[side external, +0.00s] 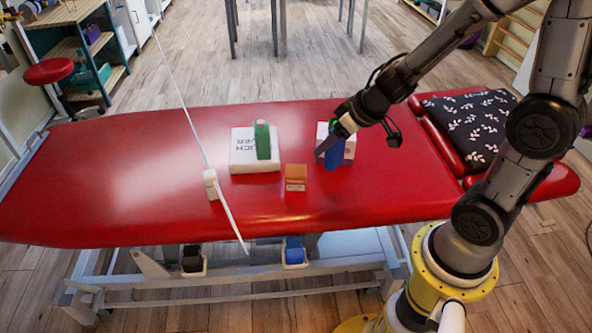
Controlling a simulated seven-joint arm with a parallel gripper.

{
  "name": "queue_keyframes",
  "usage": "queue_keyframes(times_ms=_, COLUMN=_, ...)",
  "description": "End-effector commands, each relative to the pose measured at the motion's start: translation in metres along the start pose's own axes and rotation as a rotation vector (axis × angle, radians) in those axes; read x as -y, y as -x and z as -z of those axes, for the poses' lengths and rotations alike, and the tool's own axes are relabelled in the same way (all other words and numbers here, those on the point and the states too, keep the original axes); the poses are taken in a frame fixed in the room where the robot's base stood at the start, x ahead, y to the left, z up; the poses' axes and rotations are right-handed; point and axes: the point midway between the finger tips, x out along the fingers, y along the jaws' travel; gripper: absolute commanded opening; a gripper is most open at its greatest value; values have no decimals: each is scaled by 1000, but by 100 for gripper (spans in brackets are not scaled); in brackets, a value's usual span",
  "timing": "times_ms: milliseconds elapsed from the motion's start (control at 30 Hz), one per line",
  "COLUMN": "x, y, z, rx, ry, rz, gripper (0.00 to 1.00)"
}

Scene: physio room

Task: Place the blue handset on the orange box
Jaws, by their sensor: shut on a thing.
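The blue handset (334,155) is in my gripper (338,137), which is shut on its upper part. The handset hangs roughly upright, in front of a small white box (350,148) on the red couch. I cannot tell whether its lower end touches the couch. The orange box (296,178) stands on the couch to the left of the handset and a little nearer the camera. Its top looks bare. My gripper partly hides the white box and the top of the handset.
A white package (243,163) with a green object (262,140) on it is left of the orange box. A long thin white strip (228,207) crosses the couch (110,180) farther left, beside a small white block (211,184). A patterned pillow (472,125) lies at the right end.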

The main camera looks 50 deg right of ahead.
Motion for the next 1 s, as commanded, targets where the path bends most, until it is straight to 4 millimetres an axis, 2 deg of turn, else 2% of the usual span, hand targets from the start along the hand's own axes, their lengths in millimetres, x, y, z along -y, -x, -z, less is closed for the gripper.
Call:
queue_keyframes(times_ms=267, x=-10, y=6, z=5, rx=-1, ry=-11, rz=-8, gripper=0)
queue_keyframes(times_ms=467, x=-15, y=0, z=10, rx=-1, ry=-23, rz=-12, gripper=0)
queue_keyframes(times_ms=833, x=-21, y=-38, z=33, rx=0, ry=-22, rz=-13, gripper=0)
queue_keyframes(times_ms=1000, x=-27, y=-73, z=56, rx=0, ry=-20, rz=-13, gripper=0)
